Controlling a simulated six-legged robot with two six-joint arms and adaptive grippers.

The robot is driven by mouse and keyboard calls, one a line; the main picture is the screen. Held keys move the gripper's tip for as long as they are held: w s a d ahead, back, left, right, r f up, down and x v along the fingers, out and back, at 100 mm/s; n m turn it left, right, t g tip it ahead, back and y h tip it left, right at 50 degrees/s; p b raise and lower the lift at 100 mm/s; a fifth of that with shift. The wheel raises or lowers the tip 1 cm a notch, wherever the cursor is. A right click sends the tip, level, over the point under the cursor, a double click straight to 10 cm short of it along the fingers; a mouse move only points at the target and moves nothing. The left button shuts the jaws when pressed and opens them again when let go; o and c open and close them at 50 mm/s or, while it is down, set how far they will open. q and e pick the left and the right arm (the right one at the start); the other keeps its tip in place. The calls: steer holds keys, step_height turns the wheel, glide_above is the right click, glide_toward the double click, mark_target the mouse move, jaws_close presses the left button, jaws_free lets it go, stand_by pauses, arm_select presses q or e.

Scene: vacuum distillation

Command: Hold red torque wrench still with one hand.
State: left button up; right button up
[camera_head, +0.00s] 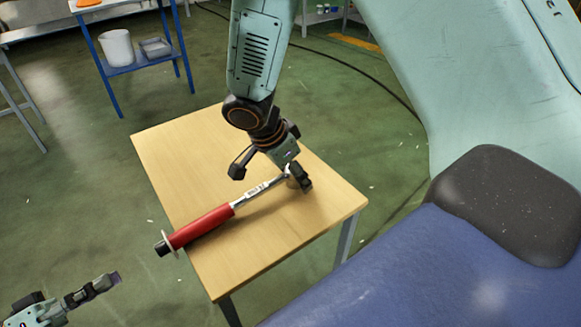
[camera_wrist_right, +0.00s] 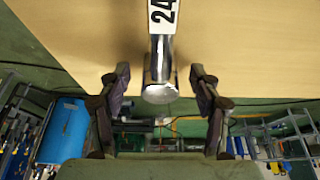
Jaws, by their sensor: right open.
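The red torque wrench (camera_head: 203,226) lies across a small wooden table. Its black handle end sticks out past the table's left edge, and its chrome shaft runs to the head at the right. My right gripper (camera_head: 270,172) is open at the head end, fingers apart. In the right wrist view, the wrench's chrome end (camera_wrist_right: 159,92) lies between the two open fingers (camera_wrist_right: 159,98), with visible gaps on both sides. A white label with "24" shows above it. My left gripper (camera_head: 101,285) is at the lower left, off the table and apart from the handle; its fingers overlap from this angle.
The wooden table (camera_head: 175,150) is otherwise bare. A blue-framed stand (camera_head: 118,72) with a white bucket (camera_head: 117,47) stands at the back left. A dark cable curves over the green floor behind the table. A blue drum (camera_wrist_right: 62,130) shows in the right wrist view.

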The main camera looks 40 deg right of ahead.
jaws_close()
stand_by(0.7)
stand_by(0.7)
